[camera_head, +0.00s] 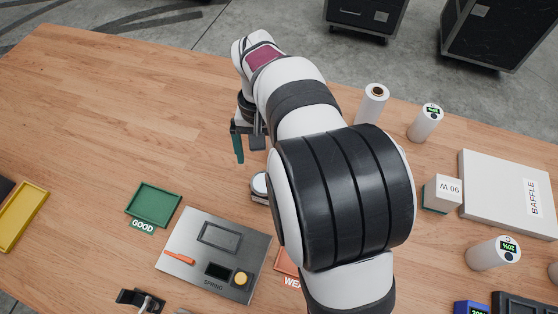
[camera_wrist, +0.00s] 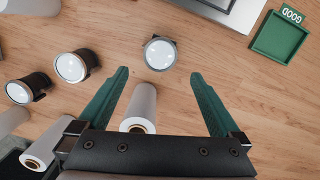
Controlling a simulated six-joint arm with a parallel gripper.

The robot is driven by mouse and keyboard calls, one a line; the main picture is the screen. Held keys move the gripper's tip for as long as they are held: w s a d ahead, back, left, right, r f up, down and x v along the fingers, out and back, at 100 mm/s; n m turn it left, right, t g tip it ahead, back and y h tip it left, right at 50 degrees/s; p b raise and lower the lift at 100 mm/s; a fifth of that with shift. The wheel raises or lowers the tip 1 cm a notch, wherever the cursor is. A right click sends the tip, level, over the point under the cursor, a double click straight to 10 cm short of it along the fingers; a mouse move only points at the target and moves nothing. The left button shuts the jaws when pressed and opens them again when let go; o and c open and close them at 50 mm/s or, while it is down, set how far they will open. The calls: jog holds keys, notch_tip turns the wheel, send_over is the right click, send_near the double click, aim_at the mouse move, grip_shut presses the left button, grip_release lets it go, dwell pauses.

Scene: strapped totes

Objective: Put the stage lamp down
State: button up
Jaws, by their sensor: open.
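My gripper (camera_head: 248,152) is open above the wooden table, its two green fingers apart in the wrist view (camera_wrist: 160,73). A stage lamp with a round pale lens and dark body (camera_wrist: 159,53) stands on the table just beyond the fingertips. In the head view the lamp (camera_head: 259,186) is partly hidden by my arm. Neither finger touches it. Two similar lamps (camera_wrist: 72,67) (camera_wrist: 36,88) are at the left in the wrist view. A white cylinder (camera_wrist: 142,104) shows between the fingers, below them; I cannot tell its exact distance.
The green GOOD tray (camera_head: 153,204) and grey SPRING plate (camera_head: 190,276) lie at front left. White cylinders (camera_head: 372,105) (camera_head: 425,124), a 90 W box (camera_head: 443,190) and a BAFFLE box (camera_head: 492,190) stand on the right. The table's back left is clear.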

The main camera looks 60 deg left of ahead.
jog(key=w+d+r+m+y, duration=0.1)
jog(key=w+d+r+m, duration=0.25)
jog(key=d, duration=0.45)
jog(key=w+d+r+m, duration=0.3)
jog(key=w+d, duration=0.2)
jog(key=d, duration=0.4)
jog(key=w+d+r+m+y, duration=0.1)
jog(key=w+d+r+m, duration=0.25)
jog(key=d, duration=0.45)
jog(key=s+d+f+m, duration=0.1)
jog(key=s+d+m, duration=0.2)
jog(key=d, duration=0.4)
jog(key=s+d+f+m+y, duration=0.1)
jog(key=s+d+f+m, duration=0.1)
jog(key=s+d+m, duration=0.2)
jog(key=d, duration=0.3)
jog(key=shift+s+d+t, duration=0.25)
jog(key=shift+s+t, duration=0.05)
jog(key=shift+s, duration=0.05)
